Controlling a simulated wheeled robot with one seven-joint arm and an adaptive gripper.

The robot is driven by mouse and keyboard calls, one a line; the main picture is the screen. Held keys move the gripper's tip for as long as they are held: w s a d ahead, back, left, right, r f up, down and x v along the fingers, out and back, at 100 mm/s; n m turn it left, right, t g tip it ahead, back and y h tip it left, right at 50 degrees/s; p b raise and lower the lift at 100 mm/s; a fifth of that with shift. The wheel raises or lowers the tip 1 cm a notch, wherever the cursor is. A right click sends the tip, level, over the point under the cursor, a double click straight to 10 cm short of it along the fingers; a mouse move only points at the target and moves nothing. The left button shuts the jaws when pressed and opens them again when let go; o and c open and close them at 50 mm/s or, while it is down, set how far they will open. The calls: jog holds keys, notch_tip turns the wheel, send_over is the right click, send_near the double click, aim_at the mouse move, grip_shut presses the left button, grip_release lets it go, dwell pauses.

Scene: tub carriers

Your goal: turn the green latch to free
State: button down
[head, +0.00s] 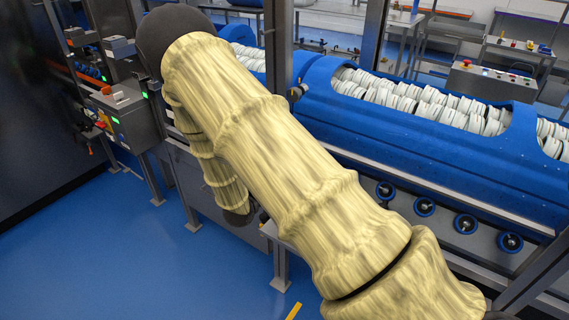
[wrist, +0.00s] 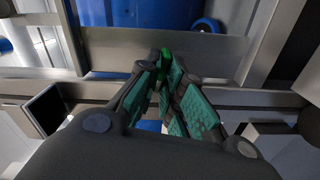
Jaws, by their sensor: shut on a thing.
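In the wrist view the green latch (wrist: 164,60) shows as a small green piece at the tips of my gripper (wrist: 160,72). The two teal-padded fingers are closed together around it. Most of the latch is hidden between the fingertips, so its angle cannot be told. Behind it runs a grey metal rail. In the head view my cream-sleeved arm reaches down past the machine frame, and the latch and fingers are hidden there.
Blue tubs (head: 400,120) filled with white parts stand on a carrier line with blue rollers (head: 465,224). Metal posts and rails stand close to my arm. A grey control box (head: 126,118) is at the left. The blue floor (head: 130,260) at lower left is clear.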

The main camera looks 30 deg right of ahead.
jog(key=shift+w+d+r+n+p, duration=0.15)
jog(key=shift+n+p, duration=0.15)
jog(key=shift+n, duration=0.3)
jog(key=shift+a+r+n+p, duration=0.1)
jog(key=shift+n+p, duration=0.2)
jog(key=shift+n, duration=0.3)
jog(key=shift+d, duration=0.1)
jog(key=c, duration=1.5)
grip_release()
jog(key=v, duration=1.2)
jog(key=shift+f, duration=0.35)
